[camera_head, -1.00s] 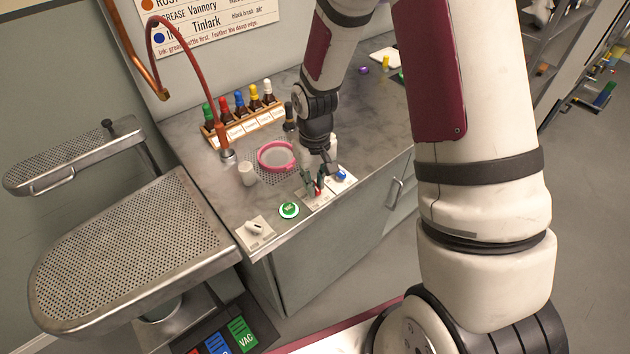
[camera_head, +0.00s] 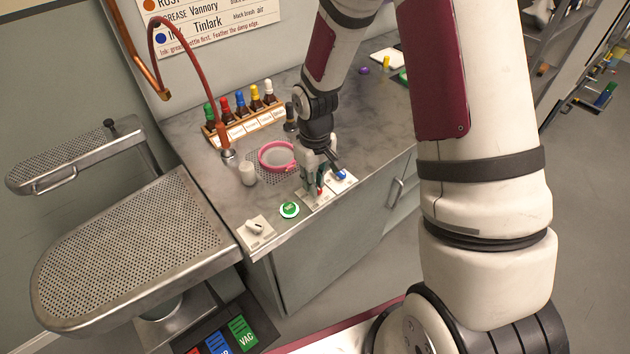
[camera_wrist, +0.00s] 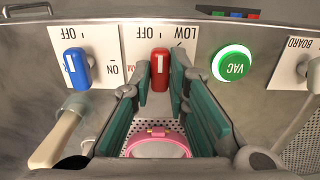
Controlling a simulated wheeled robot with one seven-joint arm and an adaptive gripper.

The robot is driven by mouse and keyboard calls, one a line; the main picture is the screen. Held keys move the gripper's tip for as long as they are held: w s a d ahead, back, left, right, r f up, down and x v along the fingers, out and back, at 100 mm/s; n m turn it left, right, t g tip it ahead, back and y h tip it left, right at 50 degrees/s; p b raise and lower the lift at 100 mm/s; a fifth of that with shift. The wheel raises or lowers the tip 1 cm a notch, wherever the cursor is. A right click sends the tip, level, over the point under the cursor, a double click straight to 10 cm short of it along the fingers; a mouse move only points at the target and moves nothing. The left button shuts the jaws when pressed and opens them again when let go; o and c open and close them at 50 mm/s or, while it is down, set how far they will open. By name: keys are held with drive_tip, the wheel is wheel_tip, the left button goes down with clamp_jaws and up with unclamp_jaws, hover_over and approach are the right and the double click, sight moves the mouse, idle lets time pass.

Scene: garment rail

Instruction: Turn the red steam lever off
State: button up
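The red steam lever (camera_wrist: 160,66) stands on a white plate (camera_wrist: 138,45) marked LOW and OFF in the wrist view, where the labels appear upside down. My gripper (camera_wrist: 161,88) has its two green-padded fingers on either side of the lever, with hardly any gap at the tips; it looks shut on it. In the head view my gripper (camera_head: 317,183) points down at the counter's front edge, and only a bit of the red lever (camera_head: 320,191) shows past the fingers. The lever's exact setting is hard to tell.
A blue lever (camera_wrist: 76,69) is close on one side, a green VAC button (camera_wrist: 233,64) on the other.

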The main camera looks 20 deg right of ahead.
drive_tip(key=o, duration=0.3)
drive_tip(key=shift+r, duration=0.1)
drive_tip(key=shift+r, duration=5.9)
drive_tip(key=s+r+m+t, duration=0.2)
drive_tip(key=s+r, duration=0.7)
drive_tip(key=r, duration=0.5)
drive_tip(key=s+r+t, duration=0.1)
drive_tip(key=s+r, duration=0.1)
drive_tip(key=s, duration=0.2)
drive_tip(key=s+r+m+t, duration=0.1)
drive_tip(key=s, duration=0.3)
drive_tip(key=s+r+t, duration=0.1)
drive_tip(key=s+r, duration=0.1)
drive_tip(key=s, duration=0.2)
drive_tip(key=shift+r+m, duration=0.35)
drive_tip(key=shift+m, duration=0.05)
